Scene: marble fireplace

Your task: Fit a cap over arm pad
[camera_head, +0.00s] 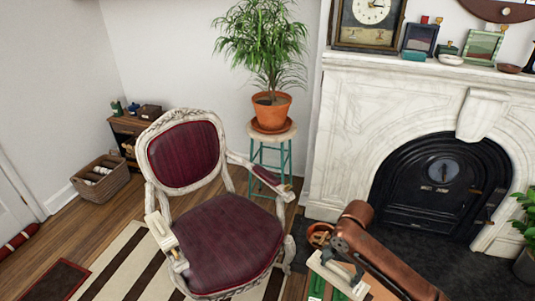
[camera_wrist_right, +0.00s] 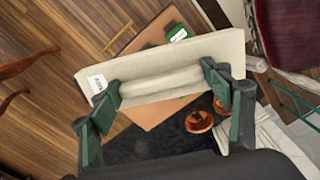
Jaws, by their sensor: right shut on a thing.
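The armchair (camera_head: 215,240) has a carved whitewashed frame and burgundy upholstery. Its right-hand arm pad (camera_head: 267,176) is bare burgundy. A cream cover (camera_head: 158,229) sits over its left-hand arm. My right gripper (camera_head: 340,268) is low, right of the chair and apart from it. It is shut on a cream fabric cap (camera_head: 325,269). In the right wrist view the cap (camera_wrist_right: 165,70) spans between the green-padded fingers (camera_wrist_right: 163,90), with a small white label at its left end. Part of the chair shows top right (camera_wrist_right: 290,30). My left gripper is out of view.
A wooden surface (camera_wrist_right: 150,113) with green items lies below my right gripper. A terracotta bowl (camera_head: 319,235) is beside it. A plant (camera_head: 271,108) stands on a stool (camera_head: 262,134) behind the chair. The marble fireplace (camera_head: 325,130) is right. A striped rug (camera_head: 125,268) lies under the chair.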

